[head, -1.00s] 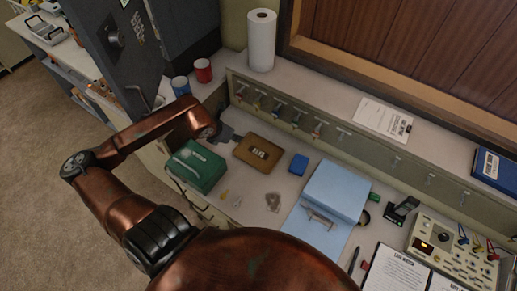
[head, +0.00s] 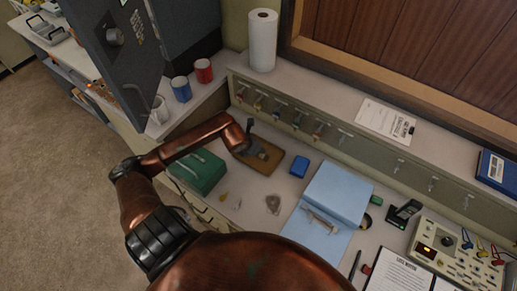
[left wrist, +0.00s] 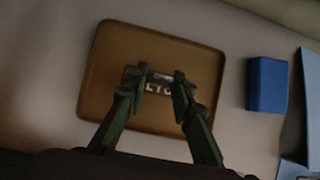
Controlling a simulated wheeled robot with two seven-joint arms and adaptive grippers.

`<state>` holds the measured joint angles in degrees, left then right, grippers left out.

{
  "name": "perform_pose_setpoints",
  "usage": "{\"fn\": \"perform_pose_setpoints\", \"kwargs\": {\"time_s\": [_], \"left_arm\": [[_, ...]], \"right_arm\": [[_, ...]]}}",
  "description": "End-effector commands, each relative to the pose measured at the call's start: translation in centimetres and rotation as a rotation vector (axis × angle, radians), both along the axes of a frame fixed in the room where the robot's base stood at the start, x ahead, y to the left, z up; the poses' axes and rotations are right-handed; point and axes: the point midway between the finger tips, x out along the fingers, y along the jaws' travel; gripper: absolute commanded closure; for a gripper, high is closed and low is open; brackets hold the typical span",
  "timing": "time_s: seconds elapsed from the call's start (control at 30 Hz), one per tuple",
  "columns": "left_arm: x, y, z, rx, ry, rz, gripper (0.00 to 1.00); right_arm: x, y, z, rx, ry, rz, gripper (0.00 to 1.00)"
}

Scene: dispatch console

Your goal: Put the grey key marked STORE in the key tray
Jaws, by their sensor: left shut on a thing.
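My left gripper (head: 258,149) is over the brown key tray (head: 271,164), toward its left part. In the left wrist view the fingers (left wrist: 162,92) are shut on a small grey piece with pale letters (left wrist: 157,87), taken to be the STORE key. The fingers hide part of the lettering. The brown tray (left wrist: 211,55) fills the middle of that view, below the fingers; I cannot tell whether the held piece touches it. My right gripper is not in view.
A green box (head: 202,172) stands left of the tray, and a small blue box (head: 299,166) right of it. Keys hang on a hook rail (head: 300,122) behind. Small loose items (head: 223,197) lie on the desk in front.

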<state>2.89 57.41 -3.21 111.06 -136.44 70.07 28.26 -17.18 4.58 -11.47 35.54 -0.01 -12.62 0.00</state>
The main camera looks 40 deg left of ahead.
Motion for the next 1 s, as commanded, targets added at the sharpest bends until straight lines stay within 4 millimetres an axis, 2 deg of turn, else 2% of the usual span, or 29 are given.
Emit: {"fn": "perform_pose_setpoints", "kwargs": {"time_s": [0.33,0.37,0.6,0.87,1.0], "left_arm": [[0.06,0.04,-0.6,0.0,-0.002,0.0,0.97],[0.05,0.04,-0.65,0.0,-0.002,0.0,0.77],[0.05,0.04,-0.54,0.0,-0.002,0.0,0.6],[0.04,0.04,-0.5,0.0,-0.002,0.0,0.6],[-0.27,0.03,0.27,0.001,-0.004,-0.001,0.6]], "right_arm": [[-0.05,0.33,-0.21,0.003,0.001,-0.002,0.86],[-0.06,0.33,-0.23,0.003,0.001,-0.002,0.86],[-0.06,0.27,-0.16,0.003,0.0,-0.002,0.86],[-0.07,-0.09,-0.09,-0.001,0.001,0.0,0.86],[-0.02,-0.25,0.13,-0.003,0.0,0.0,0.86]]}}
